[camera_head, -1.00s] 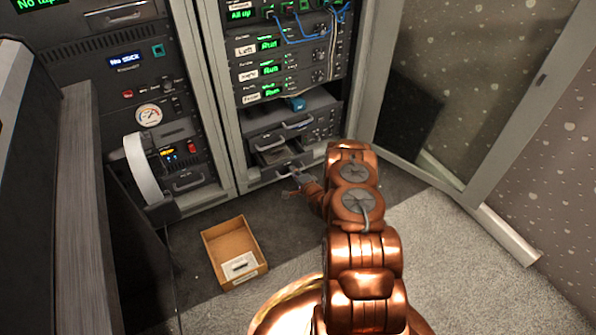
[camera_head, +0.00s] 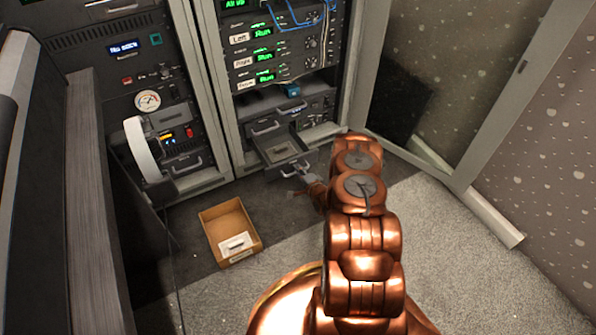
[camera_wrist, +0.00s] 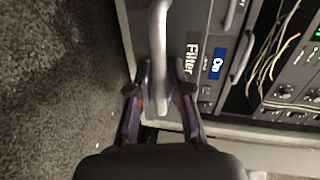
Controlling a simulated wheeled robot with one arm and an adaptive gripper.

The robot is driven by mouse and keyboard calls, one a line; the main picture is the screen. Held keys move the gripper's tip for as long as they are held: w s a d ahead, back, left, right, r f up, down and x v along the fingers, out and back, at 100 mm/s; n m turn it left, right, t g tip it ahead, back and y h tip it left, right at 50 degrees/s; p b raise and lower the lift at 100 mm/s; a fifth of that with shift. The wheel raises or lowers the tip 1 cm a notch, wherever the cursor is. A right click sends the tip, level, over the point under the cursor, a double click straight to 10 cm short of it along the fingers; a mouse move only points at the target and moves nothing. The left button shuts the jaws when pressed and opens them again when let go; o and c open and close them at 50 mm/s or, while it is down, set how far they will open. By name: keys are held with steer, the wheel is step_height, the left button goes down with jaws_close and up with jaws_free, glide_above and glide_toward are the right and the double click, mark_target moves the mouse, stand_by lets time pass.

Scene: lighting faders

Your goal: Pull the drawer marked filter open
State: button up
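The filter drawer (camera_head: 272,150) is pulled out from the lower part of the right rack, and its inside shows from above in the head view. The fingers stand apart, with a gap visible on each side of the handle. In the head view my gripper (camera_head: 298,172) is at the drawer front, small and partly hidden by my arm.
An open cardboard box (camera_head: 205,225) lies on the floor left of my arm. The rack's glass door (camera_head: 455,90) stands open on the right.

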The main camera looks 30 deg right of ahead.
steer(key=shift+o, duration=1.3)
steer(key=d+v, duration=0.1)
steer(key=v, duration=1.1)
steer(key=shift+a, duration=0.4)
